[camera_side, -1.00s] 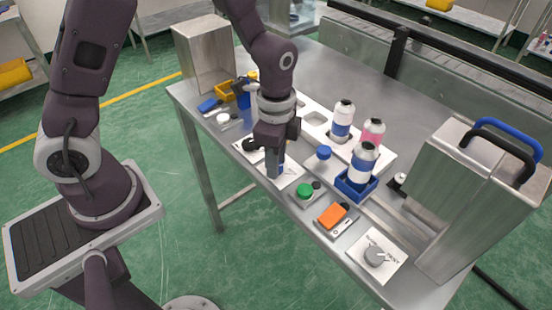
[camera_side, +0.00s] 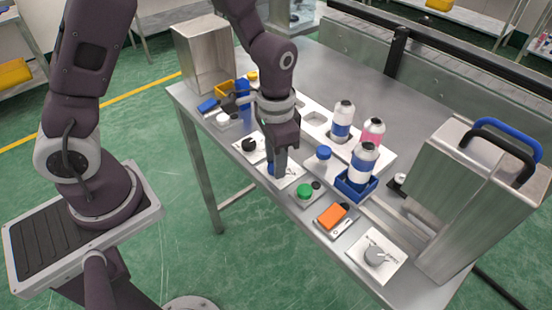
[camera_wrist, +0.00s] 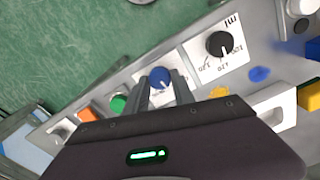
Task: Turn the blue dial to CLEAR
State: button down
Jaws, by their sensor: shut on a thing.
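The blue dial (camera_wrist: 159,77) sits on a white plate (camera_wrist: 150,100) in the wrist view, between my two fingers. In the side view a little of the blue dial (camera_side: 271,169) shows beside the fingertips, low over its white plate (camera_side: 290,178) near the table's front edge. My gripper (camera_side: 280,167) points down and is shut on the dial; in the wrist view my gripper (camera_wrist: 161,84) has a finger on either side of it. The dial's pointer and the plate's lettering cannot be read, so its setting is not clear.
A black dial (camera_wrist: 219,44) is on a neighbouring plate. On the other side are a green button (camera_side: 304,190), an orange switch (camera_side: 332,215) and a grey dial (camera_side: 375,255).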

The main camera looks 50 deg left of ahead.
jog(key=n, duration=0.3)
jog(key=shift+n, duration=2.1)
jog(key=c, duration=1.1)
grip_release()
jog(key=shift+o, duration=0.2)
notch_tip(320, 180, up, 7)
jog(key=shift+r, duration=0.1)
